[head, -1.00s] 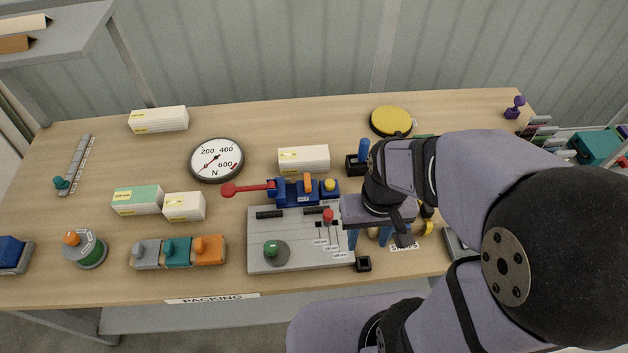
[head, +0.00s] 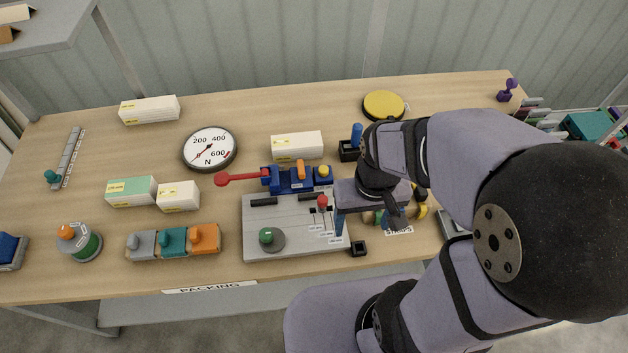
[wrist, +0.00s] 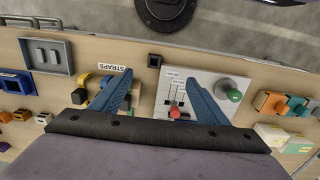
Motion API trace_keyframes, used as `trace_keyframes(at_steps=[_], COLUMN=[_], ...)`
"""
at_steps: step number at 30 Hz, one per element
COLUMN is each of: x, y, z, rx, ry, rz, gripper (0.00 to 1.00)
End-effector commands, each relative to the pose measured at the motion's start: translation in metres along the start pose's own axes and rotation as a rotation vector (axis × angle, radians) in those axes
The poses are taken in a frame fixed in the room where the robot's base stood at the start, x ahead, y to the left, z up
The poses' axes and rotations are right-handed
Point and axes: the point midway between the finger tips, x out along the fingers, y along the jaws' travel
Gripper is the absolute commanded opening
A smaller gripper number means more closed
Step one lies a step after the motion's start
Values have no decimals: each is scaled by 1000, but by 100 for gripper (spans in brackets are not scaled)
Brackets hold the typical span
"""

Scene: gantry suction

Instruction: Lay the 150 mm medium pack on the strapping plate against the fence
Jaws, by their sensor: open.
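The grey strapping plate (head: 258,222) lies at the table's middle front, with dark bars along its back edge, a red knob at labelled slots and a green knob. It also shows in the wrist view (wrist: 200,88). Four-sided packs lie flat: a green-topped one (head: 131,191), a short white one (head: 178,196), and longer white ones at the back left (head: 150,110) and behind the plate (head: 297,146). Their size labels are too small to read surely. My gripper (head: 366,226) is open and empty above the plate's right edge; its blue fingers show apart in the wrist view (wrist: 159,78).
A blue block with a red lever (head: 240,178) stands behind the plate. A dial gauge (head: 210,149), a row of coloured blocks (head: 173,242) and a green-orange knob unit (head: 79,242) are to the left. A yellow disc (head: 384,105) lies at the back. Table between gauge and yellow disc is partly clear.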

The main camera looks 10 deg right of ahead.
Motion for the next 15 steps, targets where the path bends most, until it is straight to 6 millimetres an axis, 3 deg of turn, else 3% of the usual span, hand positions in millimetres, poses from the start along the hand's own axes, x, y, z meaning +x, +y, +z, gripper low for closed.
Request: trace_keyframes(at_steps=[8, 11, 15], x=[-1, -3, -8], y=[0, -2, -6], z=[-4, -16, -51], rx=[-12, -49, -157], ry=[0, 0, 0], rz=[0, 0, 0], gripper=[69, 69, 69])
